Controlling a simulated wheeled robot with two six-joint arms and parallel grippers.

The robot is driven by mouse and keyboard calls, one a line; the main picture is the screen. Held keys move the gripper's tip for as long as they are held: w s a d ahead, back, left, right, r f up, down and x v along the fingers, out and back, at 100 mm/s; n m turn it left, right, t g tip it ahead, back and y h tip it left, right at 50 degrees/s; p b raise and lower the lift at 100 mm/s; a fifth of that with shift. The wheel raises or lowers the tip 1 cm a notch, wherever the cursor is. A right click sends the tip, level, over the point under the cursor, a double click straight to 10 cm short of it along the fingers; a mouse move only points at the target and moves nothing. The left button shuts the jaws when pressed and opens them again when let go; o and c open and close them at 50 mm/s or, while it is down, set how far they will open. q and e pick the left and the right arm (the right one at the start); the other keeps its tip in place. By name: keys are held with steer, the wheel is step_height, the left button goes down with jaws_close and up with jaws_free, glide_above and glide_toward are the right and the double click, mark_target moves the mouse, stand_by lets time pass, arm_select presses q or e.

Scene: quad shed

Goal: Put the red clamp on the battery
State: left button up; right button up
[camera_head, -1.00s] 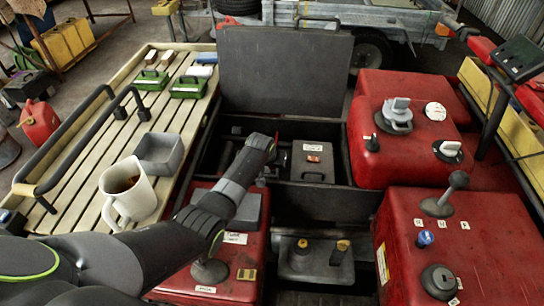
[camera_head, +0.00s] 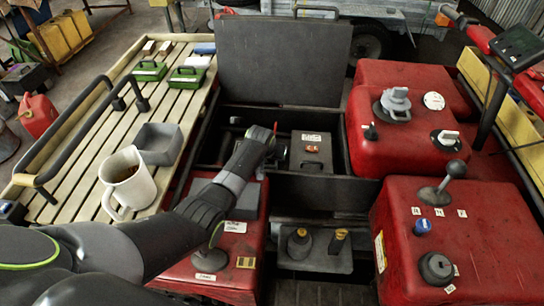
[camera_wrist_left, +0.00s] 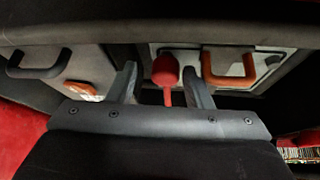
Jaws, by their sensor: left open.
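My left arm reaches over the engine bay, and its gripper (camera_head: 266,136) points into the rear compartment, left of a grey box. In the left wrist view the gripper (camera_wrist_left: 160,72) is open. A red rounded piece with a thin red stem (camera_wrist_left: 166,69), likely the red clamp, shows between its fingers. I cannot tell whether they touch it. A dark battery-like block (camera_head: 316,258) with two yellow-and-black posts sits in the front middle bay. The grey box (camera_head: 311,166) has an orange-red piece on its lid. My right gripper is not in view.
Red tanks (camera_head: 440,225) stand at right, with levers and knobs. A raised dark lid (camera_head: 285,62) stands behind the bay. The slatted rack (camera_head: 75,160) at left holds a mug (camera_head: 128,180), a grey tray (camera_head: 158,145) and green boxes. An orange handle (camera_wrist_left: 230,66) is near the gripper.

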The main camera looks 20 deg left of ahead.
arm_select(q)
steer(key=shift+w+a, duration=0.15)
steer(key=shift+a, duration=0.2)
steer(key=shift+r, duration=0.1)
steer(key=shift+s+d+r, duration=0.1)
steer(key=shift+s+r, duration=0.15)
steer(key=shift+r, duration=0.2)
steer(key=p+v, duration=0.1)
steer(key=v, duration=1.5)
steer(key=shift+s+p, duration=0.15)
steer(key=shift+p, duration=0.25)
